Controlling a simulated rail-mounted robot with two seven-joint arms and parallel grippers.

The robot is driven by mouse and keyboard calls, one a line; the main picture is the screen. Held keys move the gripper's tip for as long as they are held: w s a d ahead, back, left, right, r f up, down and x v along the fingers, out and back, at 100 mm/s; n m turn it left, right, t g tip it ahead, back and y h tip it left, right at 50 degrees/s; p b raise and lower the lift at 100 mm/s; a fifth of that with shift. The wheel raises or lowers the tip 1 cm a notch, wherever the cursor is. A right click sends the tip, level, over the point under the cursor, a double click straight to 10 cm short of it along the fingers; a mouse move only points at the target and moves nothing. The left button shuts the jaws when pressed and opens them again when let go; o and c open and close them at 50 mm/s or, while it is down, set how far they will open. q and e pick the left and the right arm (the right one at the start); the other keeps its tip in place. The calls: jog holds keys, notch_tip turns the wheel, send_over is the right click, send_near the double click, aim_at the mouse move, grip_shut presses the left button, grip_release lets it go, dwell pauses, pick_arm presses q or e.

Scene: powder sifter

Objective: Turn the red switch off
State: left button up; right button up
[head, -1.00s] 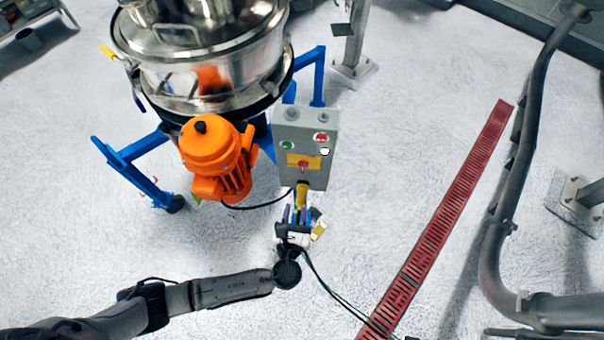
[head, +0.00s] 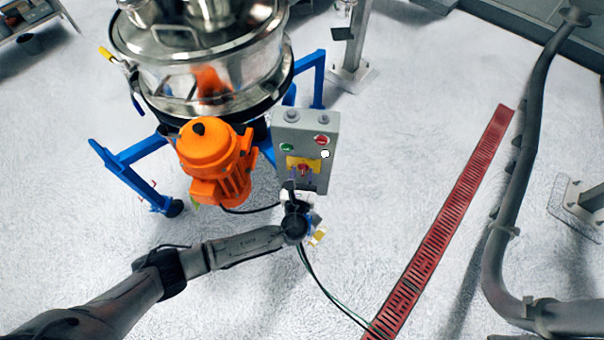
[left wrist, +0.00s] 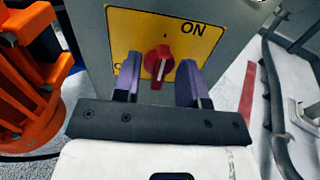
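The red switch (left wrist: 158,62) is a rotary knob on a yellow plate (left wrist: 122,24) marked ON at the upper right. In the head view the switch (head: 304,169) sits low on the grey control box (head: 318,128). My left gripper (left wrist: 158,82) is open, with one purple finger on each side of the knob. The fingertips are close to the panel; I cannot tell whether they touch the knob. In the head view the left gripper (head: 302,184) is just below the switch. My right gripper is not in view.
An orange motor (head: 216,160) stands left of the box, under the steel sifter (head: 205,65) on its blue frame (head: 130,155). A green button (head: 287,147) and a red button (head: 321,140) are above the switch. Floor to the right is clear up to a red grate (head: 440,225).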

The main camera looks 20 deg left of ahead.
pick_arm(q)
jog(key=c, duration=0.6)
grip_shut()
jog(key=shift+n, duration=0.4)
jog(key=n+b, duration=0.3)
jog(key=n, duration=0.2)
jog(key=n+b, duration=0.3)
jog(key=n, duration=0.3)
jog(key=n+b, duration=0.3)
jog(key=n, duration=0.3)
jog(key=shift+s+a+f, duration=0.1)
jog(key=shift+a+f, duration=0.25)
jog(key=shift+f, duration=0.05)
jog(key=shift+b, duration=0.3)
